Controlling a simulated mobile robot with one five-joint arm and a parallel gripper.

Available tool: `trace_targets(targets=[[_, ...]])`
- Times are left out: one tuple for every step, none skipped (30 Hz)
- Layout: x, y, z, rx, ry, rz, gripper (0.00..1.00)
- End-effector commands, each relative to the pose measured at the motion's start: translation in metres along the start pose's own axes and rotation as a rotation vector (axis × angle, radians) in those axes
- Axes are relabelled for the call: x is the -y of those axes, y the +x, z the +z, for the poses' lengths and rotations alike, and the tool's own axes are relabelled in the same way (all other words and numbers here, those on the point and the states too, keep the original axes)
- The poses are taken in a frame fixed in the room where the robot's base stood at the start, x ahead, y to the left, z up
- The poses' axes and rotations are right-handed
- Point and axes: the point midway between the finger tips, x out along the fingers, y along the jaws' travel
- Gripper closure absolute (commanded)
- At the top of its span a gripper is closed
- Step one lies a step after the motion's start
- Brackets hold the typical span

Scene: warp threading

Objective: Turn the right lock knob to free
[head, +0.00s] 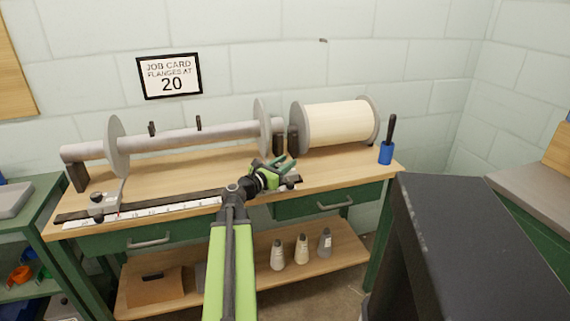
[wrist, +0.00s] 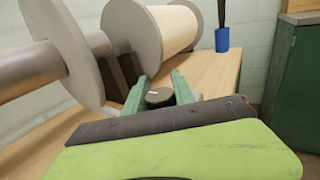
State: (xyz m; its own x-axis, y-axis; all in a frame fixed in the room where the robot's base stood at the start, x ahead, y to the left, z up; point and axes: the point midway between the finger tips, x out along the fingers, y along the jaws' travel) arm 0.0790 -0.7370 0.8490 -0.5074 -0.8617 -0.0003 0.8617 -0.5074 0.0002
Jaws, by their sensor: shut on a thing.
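My gripper (head: 281,168) reaches over the workbench near the right end of the dark rail (head: 150,206). In the wrist view its two green fingers (wrist: 160,96) stand on either side of the right lock knob (wrist: 159,98), a dark round cap with a small pale mark on top. The fingers are shut on it. In the head view the gripper mostly hides this knob; a bit of grey carriage shows beside it. The left lock knob (head: 97,197) sits on the left grey carriage. The left flange (head: 116,150) and right flange (head: 261,122) are on the grey beam.
A cream yarn spool (head: 340,122) stands behind the gripper to the right. A blue cup (head: 386,153) holds a dark-handled tool at the bench's right end. A job card (head: 169,76) on the wall reads 20. Several cones stand on the lower shelf (head: 345,250).

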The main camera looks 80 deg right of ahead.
Motion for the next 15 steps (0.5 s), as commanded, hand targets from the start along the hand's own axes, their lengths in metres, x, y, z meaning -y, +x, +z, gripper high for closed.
trace_targets(targets=[[-0.0002,0.0,-0.0001,0.0,0.0,0.001,1.0],[-0.0001,0.0002,-0.0001,0.0,0.0,0.0,1.0],[0.0003,0.0005,-0.0001,0.0,0.0,-0.001,1.0],[0.0003,0.0006,-0.0001,0.0,0.0,-0.001,1.0],[0.0004,0.0006,0.0,0.0,0.0,-0.001,1.0],[0.0004,0.0006,0.0,0.0,0.0,-0.001,0.64],[0.0004,0.0006,0.0,0.0,0.0,-0.001,0.6],[0.0004,0.0006,0.0,0.0,0.0,-0.001,0.56],[0.0004,0.0006,0.0,0.0,0.0,-0.001,0.51],[0.0004,0.0006,0.0,0.0,0.0,-0.001,0.47],[0.0005,0.0006,0.0,0.0,0.0,-0.001,0.47],[0.0004,0.0006,0.0,0.0,0.0,-0.002,0.47],[0.0004,0.0006,0.0,0.0,0.0,-0.002,0.47],[0.0004,0.0006,0.0,0.0,0.0,-0.002,0.47],[0.0004,0.0006,0.0,0.0,0.0,-0.002,0.47]])
